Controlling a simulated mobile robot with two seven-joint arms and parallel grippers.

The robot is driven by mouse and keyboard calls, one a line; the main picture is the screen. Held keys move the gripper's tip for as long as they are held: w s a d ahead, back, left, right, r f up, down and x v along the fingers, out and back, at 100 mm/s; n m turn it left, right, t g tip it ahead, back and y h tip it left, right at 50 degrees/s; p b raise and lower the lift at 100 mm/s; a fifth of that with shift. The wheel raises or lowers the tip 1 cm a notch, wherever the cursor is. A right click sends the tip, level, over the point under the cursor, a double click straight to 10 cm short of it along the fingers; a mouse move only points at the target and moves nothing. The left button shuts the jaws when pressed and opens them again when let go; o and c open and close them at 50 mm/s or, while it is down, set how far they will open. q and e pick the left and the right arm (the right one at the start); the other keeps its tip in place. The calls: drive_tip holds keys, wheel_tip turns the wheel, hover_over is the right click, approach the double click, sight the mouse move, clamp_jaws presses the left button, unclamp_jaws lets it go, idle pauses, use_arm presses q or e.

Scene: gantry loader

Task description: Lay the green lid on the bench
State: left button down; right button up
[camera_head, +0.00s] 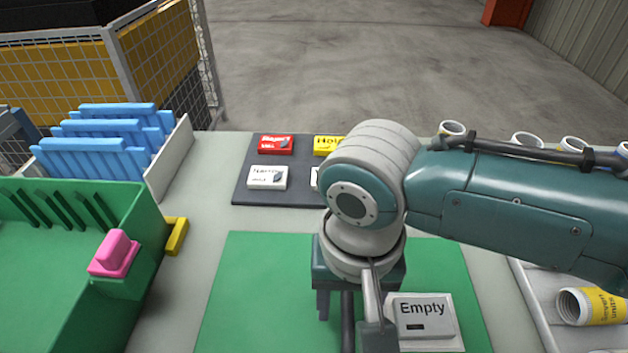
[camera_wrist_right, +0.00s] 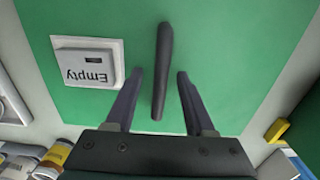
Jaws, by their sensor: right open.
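The green lid (camera_head: 252,290) shows as a flat green panel in front of me; it also fills much of the right wrist view (camera_wrist_right: 235,60). A dark bar (camera_wrist_right: 163,45), like a handle, lies across the green face. A white box marked "Empty" (camera_head: 424,316) appears on the panel, beside the bar. My right gripper (camera_head: 347,318) is over the panel, open, its fingers on either side of the bar in the right wrist view. I cannot tell whether they touch it. My right arm hides part of the panel. My left gripper is out of view.
A green open bin (camera_head: 130,240) with a pink knob (camera_head: 114,254) stands at left, near a blue slotted rack (camera_head: 100,150). A dark board (camera_head: 245,190) with labelled tiles is behind the panel. A tray (camera_head: 540,300) with a yellow roll is at right. Bare bench (camera_head: 205,225) shows between.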

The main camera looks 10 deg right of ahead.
wheel_tip(320, 180, up, 10)
drive_tip(key=p, duration=0.3)
drive_tip(key=shift+f, duration=0.1)
